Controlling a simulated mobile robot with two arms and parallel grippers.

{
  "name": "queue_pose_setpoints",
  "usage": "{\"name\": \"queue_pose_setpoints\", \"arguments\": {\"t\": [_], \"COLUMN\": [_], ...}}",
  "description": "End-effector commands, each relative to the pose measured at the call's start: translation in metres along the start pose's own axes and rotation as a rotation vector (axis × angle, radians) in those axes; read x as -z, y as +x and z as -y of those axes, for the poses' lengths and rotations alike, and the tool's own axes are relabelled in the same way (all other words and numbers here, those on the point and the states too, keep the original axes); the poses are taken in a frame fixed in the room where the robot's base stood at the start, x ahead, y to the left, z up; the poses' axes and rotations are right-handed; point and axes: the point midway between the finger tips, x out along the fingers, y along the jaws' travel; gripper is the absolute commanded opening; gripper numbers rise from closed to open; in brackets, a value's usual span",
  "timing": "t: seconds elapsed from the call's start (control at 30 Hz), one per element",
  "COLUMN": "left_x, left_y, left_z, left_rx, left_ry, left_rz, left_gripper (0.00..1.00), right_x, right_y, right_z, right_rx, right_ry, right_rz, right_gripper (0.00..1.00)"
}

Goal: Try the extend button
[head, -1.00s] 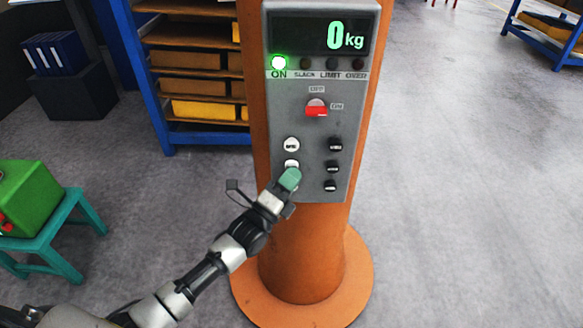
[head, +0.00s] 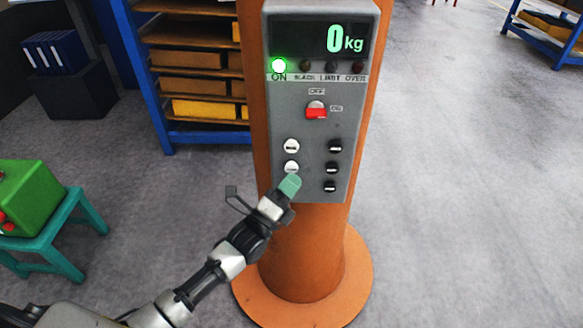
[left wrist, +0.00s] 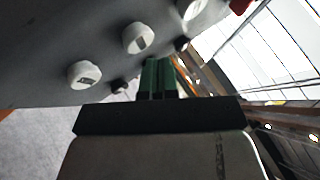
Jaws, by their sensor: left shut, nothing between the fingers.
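A grey control panel (head: 312,128) is fixed to an orange column. It has a column of white buttons on the left and a column of black buttons on the right. The upper white button (head: 291,146) and the one below it (head: 291,167) show clear. Their labels are too small to read, so I cannot tell which is extend. My left gripper (head: 290,185) has green fingertips, shut and empty, just below the second white button, over the panel's lower left. In the left wrist view the fingers (left wrist: 158,77) point toward the panel near white buttons (left wrist: 138,38). Contact cannot be told.
The display (head: 320,37) reads 0 kg and the green ON lamp (head: 279,65) is lit. A red switch (head: 316,110) sits mid-panel. A blue-framed shelf (head: 150,95) stands behind left; a green box (head: 28,195) rests on a teal stool (head: 62,238).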

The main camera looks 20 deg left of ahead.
Motion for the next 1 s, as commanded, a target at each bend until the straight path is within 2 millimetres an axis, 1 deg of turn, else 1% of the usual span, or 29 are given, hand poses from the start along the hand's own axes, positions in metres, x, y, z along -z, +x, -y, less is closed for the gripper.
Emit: {"name": "queue_pose_setpoints", "arguments": {"t": [0.17,0.4,0.6,0.77,1.0], "left_x": [0.002,0.013,0.022,0.025,0.025], "left_y": [-0.002,-0.017,-0.030,-0.035,-0.035], "left_z": [0.002,0.015,0.024,0.026,0.025], "left_rx": [0.000,-0.002,-0.001,0.000,0.000], "left_ry": [-0.001,-0.002,-0.001,0.000,0.000], "left_rz": [0.000,-0.001,0.000,0.000,0.000], "left_gripper": [0.00,0.00,0.00,0.00,0.00], "right_x": [0.000,0.002,0.002,0.002,0.002], "right_y": [-0.003,-0.016,-0.024,-0.025,-0.024], "right_z": [0.000,0.000,0.000,0.000,0.000], "right_rx": [0.000,0.000,0.000,0.000,0.000], "right_ry": [0.000,0.000,0.000,0.000,0.000], "right_rz": [0.000,0.000,0.000,0.000,0.000], "right_gripper": [0.43,0.43,0.43,0.43,0.43]}}
